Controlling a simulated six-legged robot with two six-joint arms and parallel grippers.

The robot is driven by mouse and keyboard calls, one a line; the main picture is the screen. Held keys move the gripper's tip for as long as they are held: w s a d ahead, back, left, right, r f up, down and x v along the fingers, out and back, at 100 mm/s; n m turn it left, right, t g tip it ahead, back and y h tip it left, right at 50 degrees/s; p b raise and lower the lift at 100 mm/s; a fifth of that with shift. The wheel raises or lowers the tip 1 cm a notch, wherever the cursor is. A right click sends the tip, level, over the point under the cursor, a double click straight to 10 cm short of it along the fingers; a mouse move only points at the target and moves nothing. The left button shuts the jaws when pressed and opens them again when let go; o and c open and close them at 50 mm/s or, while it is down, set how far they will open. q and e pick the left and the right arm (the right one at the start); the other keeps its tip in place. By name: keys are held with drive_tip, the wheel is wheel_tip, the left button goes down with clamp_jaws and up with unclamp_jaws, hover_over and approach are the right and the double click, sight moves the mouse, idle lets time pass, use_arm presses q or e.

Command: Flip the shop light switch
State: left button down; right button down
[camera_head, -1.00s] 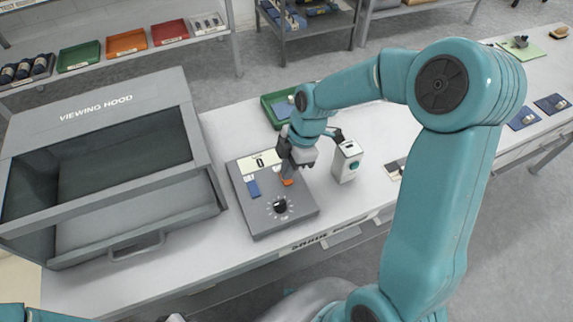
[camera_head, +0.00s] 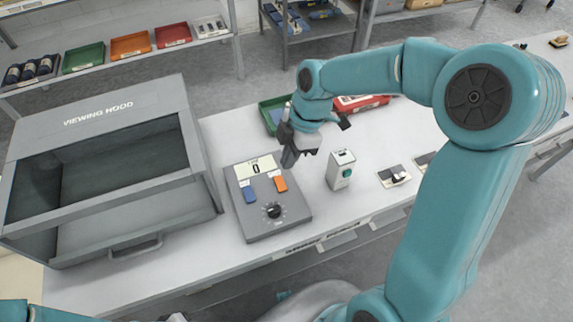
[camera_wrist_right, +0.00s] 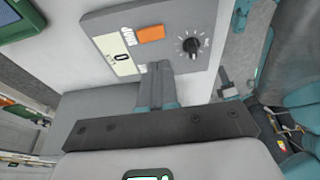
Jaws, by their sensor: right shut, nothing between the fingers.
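A small plate with a dark and white switch on it (camera_head: 395,176) lies on the bench right of the white box; a similar plate (camera_head: 425,160) is partly hidden by my right arm. I cannot read which one is the shop light switch. My right gripper (camera_head: 290,160) is shut and empty, above the back edge of the grey control box (camera_head: 290,225), left of the switch plates. In the right wrist view its fingers (camera_wrist_right: 158,68) point at the box's display side. Only a bit of my left arm shows at the bottom left; its gripper is out of view.
The control box carries a blue button (camera_head: 250,194), an orange button (camera_head: 280,184) and a black dial (camera_head: 274,211). The viewing hood (camera_head: 105,165) fills the left. Green (camera_head: 270,122) and red (camera_head: 365,101) trays lie behind.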

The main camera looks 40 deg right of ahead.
drive_tip(key=v, duration=0.5)
drive_tip(key=shift+s+r, duration=0.3)
drive_tip(key=shift+s, duration=0.15)
